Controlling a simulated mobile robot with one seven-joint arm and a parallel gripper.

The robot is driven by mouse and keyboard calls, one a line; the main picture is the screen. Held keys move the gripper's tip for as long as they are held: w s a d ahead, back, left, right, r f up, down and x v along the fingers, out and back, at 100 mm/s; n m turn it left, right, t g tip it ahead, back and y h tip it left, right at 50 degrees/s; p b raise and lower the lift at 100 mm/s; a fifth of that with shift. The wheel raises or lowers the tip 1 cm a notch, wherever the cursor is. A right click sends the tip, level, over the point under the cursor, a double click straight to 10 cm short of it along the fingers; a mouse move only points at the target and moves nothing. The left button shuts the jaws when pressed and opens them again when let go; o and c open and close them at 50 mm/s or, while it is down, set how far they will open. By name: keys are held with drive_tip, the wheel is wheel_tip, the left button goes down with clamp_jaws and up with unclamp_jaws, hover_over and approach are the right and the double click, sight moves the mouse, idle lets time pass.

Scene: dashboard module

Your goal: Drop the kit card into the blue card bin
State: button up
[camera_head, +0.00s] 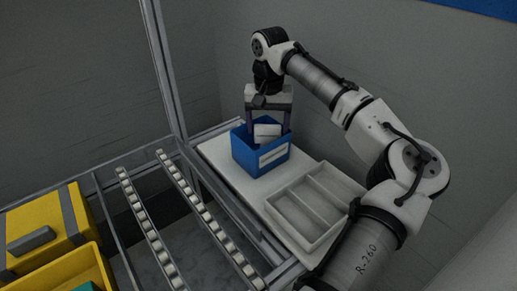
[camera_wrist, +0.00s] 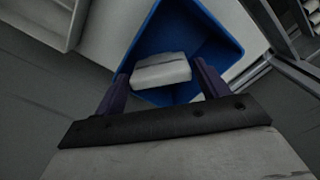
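The blue card bin (camera_head: 245,155) stands on the white table, with a white label on its front. It also shows in the wrist view (camera_wrist: 215,45). The pale grey-white kit card (camera_head: 267,130) is at the bin's opening, below and between my fingers. In the wrist view the card (camera_wrist: 161,72) lies within the bin's outline, with a small gap to each finger. My gripper (camera_head: 269,127) points down over the bin, its dark fingers spread wide. The fingers also show in the wrist view (camera_wrist: 160,72). I cannot tell whether the card rests on anything.
A white compartment tray (camera_head: 312,205) lies beside the bin on the table. A roller rail (camera_head: 205,215) runs along the table's left side. Yellow boxes (camera_head: 45,235) stand at the lower left. A metal frame post (camera_head: 165,70) rises behind the rails.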

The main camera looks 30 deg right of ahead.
drive_tip(key=shift+o, duration=1.4)
drive_tip(key=shift+d, duration=0.1)
wheel_tip(320, 180, up, 14)
drive_tip(key=shift+a+p, duration=0.2)
drive_tip(key=shift+p, duration=0.15)
drive_tip(key=shift+f, duration=0.1)
